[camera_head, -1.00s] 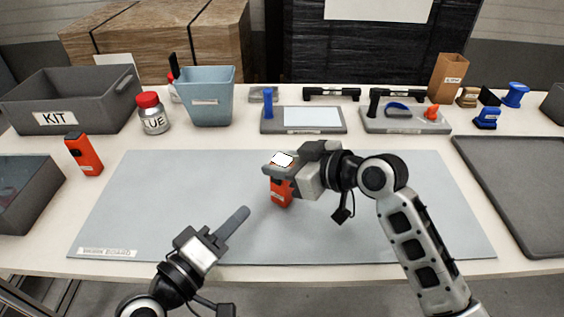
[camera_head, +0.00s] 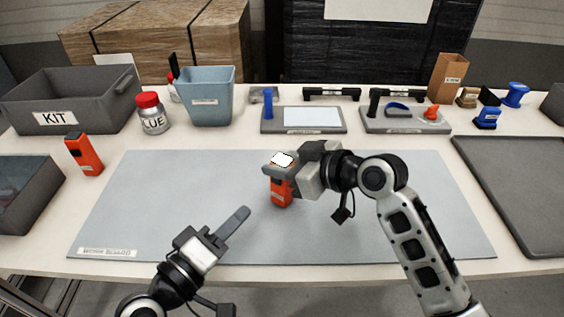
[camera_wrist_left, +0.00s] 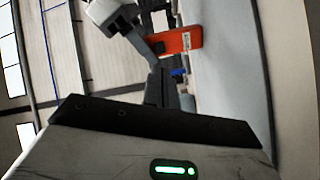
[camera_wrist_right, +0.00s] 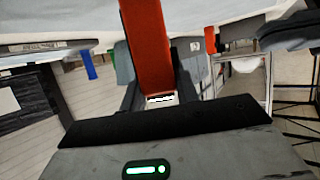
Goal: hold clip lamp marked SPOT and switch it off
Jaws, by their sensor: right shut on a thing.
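An orange clip lamp (camera_head: 281,191) stands upright over the middle of the work board, held in my right gripper (camera_head: 281,169). A bright white patch shows at its top; it looks lit. Its label is too small to read in the head view. The lamp's orange body fills the upper middle of the right wrist view (camera_wrist_right: 147,45), between the fingers. My left gripper (camera_head: 237,217) is empty, lower left of the lamp and apart from it, its fingers together. The lamp also shows ahead of these fingers in the left wrist view (camera_wrist_left: 180,42).
A similar orange lamp (camera_head: 84,154) stands at the left. A grey KIT bin (camera_head: 95,112), a red-lidded jar (camera_head: 152,115) and a blue bin (camera_head: 208,100) stand behind it. Trays with tools line the back. The grey work board (camera_head: 150,200) is otherwise clear.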

